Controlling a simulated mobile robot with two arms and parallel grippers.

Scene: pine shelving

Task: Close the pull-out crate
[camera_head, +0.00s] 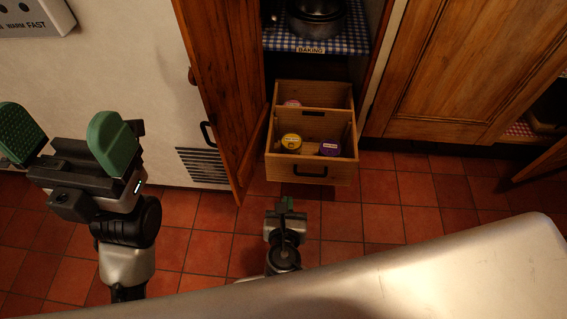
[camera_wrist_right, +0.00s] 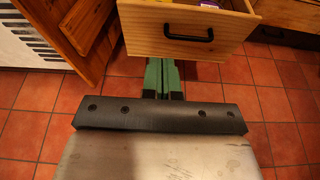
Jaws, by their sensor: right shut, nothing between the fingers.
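The pull-out crate (camera_head: 312,170) is light wood with a black handle on its front. It sticks out of the cabinet's lower opening. A yellow-lidded jar (camera_head: 291,142) and a purple-lidded jar (camera_head: 329,148) stand in its front compartment; a pinkish item (camera_head: 292,103) shows in the back one. In the right wrist view the crate front (camera_wrist_right: 185,25) is at the top. My right gripper (camera_head: 287,204) is shut and empty, just below and in front of it. Its green fingers (camera_wrist_right: 162,77) end at the crate's lower edge; I cannot tell whether they touch. My left gripper (camera_head: 64,132) is open and empty.
An open wooden door (camera_head: 222,85) stands close along the crate's left side. A checked shelf (camera_head: 340,42) with dark pots is above. A closed cabinet door (camera_head: 445,70) is to the right. Red floor tiles (camera_head: 385,220) are clear in front.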

